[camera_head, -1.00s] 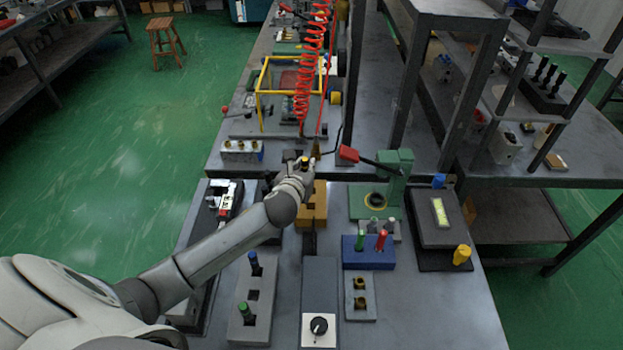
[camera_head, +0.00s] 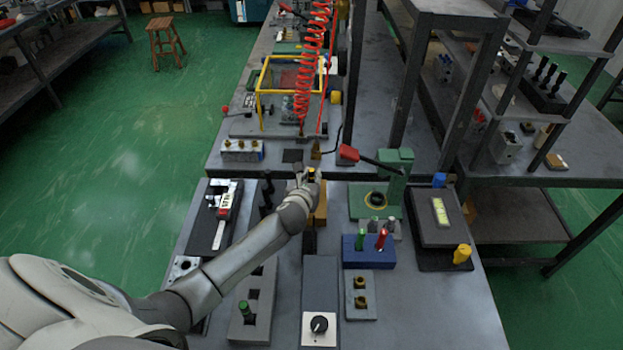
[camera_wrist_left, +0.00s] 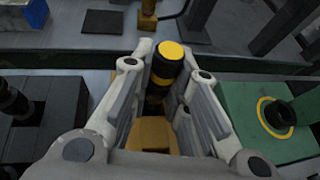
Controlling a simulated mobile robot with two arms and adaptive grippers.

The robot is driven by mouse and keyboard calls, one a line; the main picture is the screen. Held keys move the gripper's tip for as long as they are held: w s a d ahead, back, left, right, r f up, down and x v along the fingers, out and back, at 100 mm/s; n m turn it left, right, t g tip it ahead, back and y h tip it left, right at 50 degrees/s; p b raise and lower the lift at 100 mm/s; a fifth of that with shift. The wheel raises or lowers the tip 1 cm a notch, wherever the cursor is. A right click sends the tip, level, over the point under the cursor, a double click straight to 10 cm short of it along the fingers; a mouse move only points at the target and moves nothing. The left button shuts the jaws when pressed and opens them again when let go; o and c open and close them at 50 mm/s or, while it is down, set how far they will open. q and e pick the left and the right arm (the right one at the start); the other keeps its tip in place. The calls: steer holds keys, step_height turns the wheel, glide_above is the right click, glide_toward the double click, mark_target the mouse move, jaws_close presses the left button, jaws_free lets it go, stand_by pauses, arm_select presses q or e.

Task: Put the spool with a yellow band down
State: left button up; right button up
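The spool with a yellow band (camera_wrist_left: 168,65) is black with a yellow top and a yellow band lower down. It stands upright between the fingers of my left gripper (camera_wrist_left: 166,62), which look closed against its sides. In the head view the left gripper (camera_head: 305,171) is near the back of the front table, with the spool's yellow top at its fingertips. An orange-yellow block (camera_head: 320,206) is directly below the gripper; it also shows under the spool in the wrist view (camera_wrist_left: 153,132). The spool's lower end is hidden, so I cannot tell whether it touches the block. My right gripper is out of view.
A green fixture (camera_head: 398,175) with a yellow ring stands right of the gripper. A dark block with black pegs (camera_head: 267,192) is close on the left. A blue block with green and red pegs (camera_head: 368,252) is nearer. A dark square plate (camera_head: 292,155) lies behind.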

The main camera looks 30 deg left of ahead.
arm_select(q)
steer(key=o, duration=0.4)
steer(key=shift+o, duration=0.2)
steer(key=shift+r, duration=0.15)
steer(key=v, duration=1.2)
